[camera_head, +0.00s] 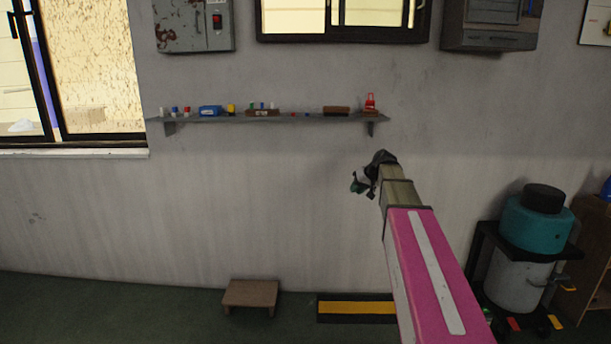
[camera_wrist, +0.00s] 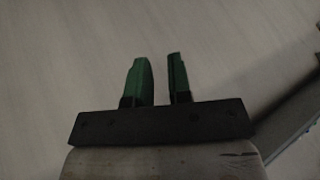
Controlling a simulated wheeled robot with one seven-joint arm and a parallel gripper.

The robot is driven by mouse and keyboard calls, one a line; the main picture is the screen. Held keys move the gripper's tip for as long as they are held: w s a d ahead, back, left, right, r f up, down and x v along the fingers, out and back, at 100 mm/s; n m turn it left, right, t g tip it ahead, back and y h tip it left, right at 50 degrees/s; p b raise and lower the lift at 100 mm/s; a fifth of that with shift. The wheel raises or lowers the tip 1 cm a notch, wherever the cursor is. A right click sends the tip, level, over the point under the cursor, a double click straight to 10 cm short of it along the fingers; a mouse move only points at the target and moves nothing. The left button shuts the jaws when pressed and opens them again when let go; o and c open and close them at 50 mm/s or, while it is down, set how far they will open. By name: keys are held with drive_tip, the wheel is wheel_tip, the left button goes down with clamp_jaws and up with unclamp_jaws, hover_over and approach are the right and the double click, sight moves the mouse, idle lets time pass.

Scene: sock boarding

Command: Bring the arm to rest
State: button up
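My arm (camera_head: 428,270) reaches forward from the lower right in the head view, with a pink link and a grey-brown section beyond it. My gripper (camera_head: 358,184) is at its far end, in front of the bare wall below the right end of the shelf. It is small and partly hidden by my wrist there. In the wrist view my gripper (camera_wrist: 158,60) shows two green fingers with a clear gap between them.
A grey wall shelf (camera_head: 270,119) carries several small items, including a blue one (camera_head: 210,111) and a red one (camera_head: 370,102). A low brown stool (camera_head: 250,294) stands by the wall. A teal-topped container (camera_head: 537,228) stands at right.

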drive_tip(key=s+a+f+m+g+h, duration=0.1)
drive_tip(key=s+f+g+h, duration=0.4)
drive_tip(key=s+f, duration=2.3)
drive_tip(key=s, duration=0.3)
drive_tip(key=shift+a+m+h, duration=0.3)
drive_tip(key=shift+m, duration=0.1)
